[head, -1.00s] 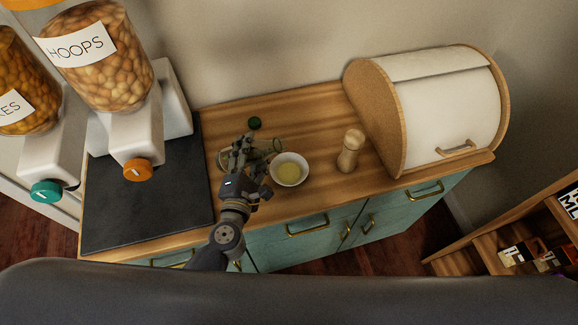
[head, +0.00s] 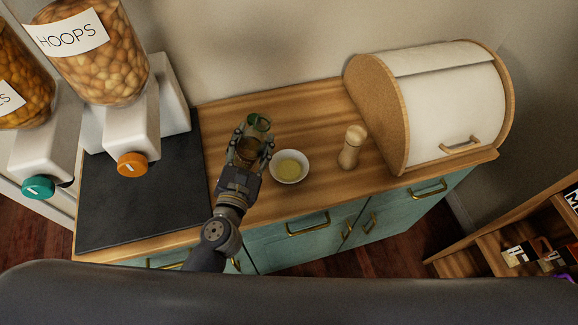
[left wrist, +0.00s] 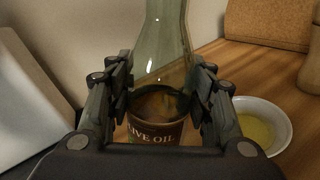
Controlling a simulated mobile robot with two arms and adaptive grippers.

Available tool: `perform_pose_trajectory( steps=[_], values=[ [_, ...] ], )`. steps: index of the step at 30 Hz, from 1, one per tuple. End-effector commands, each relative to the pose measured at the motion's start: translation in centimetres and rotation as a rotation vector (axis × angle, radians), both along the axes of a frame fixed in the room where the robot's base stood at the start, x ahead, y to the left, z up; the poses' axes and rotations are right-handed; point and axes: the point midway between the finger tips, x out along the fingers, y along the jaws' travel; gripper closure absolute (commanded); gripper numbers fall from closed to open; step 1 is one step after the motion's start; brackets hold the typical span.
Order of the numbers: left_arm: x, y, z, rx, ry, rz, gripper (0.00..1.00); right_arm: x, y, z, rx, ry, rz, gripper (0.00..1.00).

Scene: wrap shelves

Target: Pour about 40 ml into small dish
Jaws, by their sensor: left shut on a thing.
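My left gripper (head: 250,150) is shut on a green glass olive oil bottle (head: 259,124), with a finger on each side of it. In the left wrist view the bottle (left wrist: 163,45) stands about upright between the fingers, its dark "OLIVE OIL" label (left wrist: 155,132) low down. The small white dish (head: 289,167) is on the counter just right of the gripper, with a shallow pool of yellow oil in it. The dish also shows at the right of the left wrist view (left wrist: 281,122). My right gripper is not in view.
A wooden mill (head: 352,147) stands right of the dish, before a white and wood bread bin (head: 445,100). A dark slab (head: 140,195) and cereal dispensers (head: 125,135) are at the left. Bare counter (head: 310,115) lies behind the dish.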

Motion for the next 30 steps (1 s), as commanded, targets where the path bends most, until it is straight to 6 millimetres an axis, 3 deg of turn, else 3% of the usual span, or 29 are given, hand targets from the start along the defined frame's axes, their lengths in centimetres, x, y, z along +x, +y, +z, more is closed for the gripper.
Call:
perform_pose_trajectory(
  steps=[5, 7, 12, 30],
  values=[
    [0.0, 0.3, -0.4, -0.204, 0.003, 0.0, 0.92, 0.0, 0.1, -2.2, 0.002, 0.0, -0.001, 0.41],
    [0.0, 0.3, 1.2, -0.255, 0.003, 0.0, 0.92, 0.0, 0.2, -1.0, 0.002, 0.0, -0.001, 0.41],
    [0.0, 0.4, 2.3, -0.338, 0.008, -0.001, 0.92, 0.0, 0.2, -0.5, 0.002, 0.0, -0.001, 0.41],
    [0.0, 0.4, 2.7, -0.373, 0.009, -0.002, 0.92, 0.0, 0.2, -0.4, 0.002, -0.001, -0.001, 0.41]
  ],
)
